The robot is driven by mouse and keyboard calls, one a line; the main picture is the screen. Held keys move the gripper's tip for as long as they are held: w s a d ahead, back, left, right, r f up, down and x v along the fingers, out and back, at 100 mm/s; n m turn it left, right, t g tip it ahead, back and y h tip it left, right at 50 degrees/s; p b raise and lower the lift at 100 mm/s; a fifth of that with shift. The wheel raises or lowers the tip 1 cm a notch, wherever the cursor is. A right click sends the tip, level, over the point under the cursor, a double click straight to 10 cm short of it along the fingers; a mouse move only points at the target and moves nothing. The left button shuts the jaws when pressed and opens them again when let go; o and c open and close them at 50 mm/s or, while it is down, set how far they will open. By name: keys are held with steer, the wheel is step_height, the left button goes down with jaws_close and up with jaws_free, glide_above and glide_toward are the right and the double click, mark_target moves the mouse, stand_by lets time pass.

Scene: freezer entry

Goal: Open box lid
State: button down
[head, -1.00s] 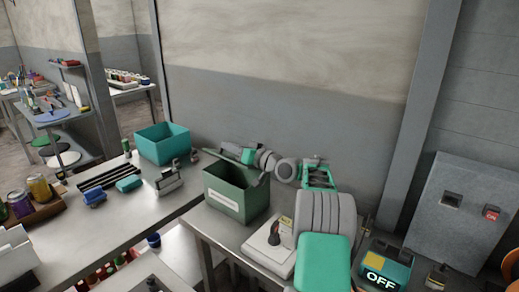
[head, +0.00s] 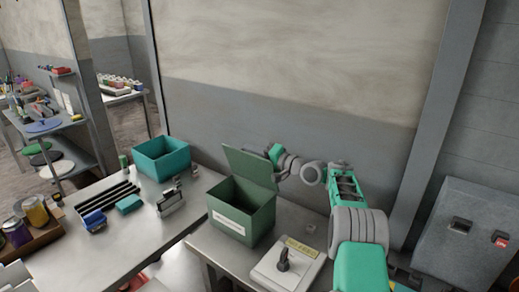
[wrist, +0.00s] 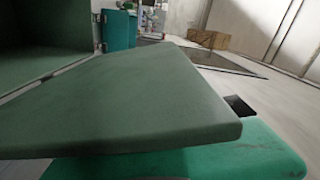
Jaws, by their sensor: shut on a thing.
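The dark green box (head: 232,221), with a white label on its front, stands on the metal table. Its hinged lid (head: 247,168) is up, rising steeply from the back edge, and the inside shows. My gripper (head: 277,160) is at the lid's right edge, shut on the lid; its fingertips are mostly hidden behind the lid in the head view. In the wrist view the lid (wrist: 125,95) fills the middle as a broad green panel, with a dark finger (wrist: 238,106) at its edge. Part of the open box (wrist: 40,45) shows at the left.
A white unit with a black knob (head: 283,262) stands in front and to the right of the box. A teal open bin (head: 162,158) and black bars (head: 108,202) are on the left table. The wall (head: 300,125) is close behind my arm. A grey wall panel (head: 468,240) stands at right.

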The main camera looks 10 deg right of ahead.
steer(key=shift+w+d, duration=0.25)
steer(key=shift+d, duration=0.05)
steer(key=shift+m, duration=0.3)
steer(key=c, duration=1.5)
jaws_free()
steer(key=shift+a, duration=0.1)
steer(key=b+v, duration=0.2)
steer(key=v, duration=0.5)
steer(key=shift+s+d+b, duration=0.25)
steer(key=shift+s+b, duration=0.05)
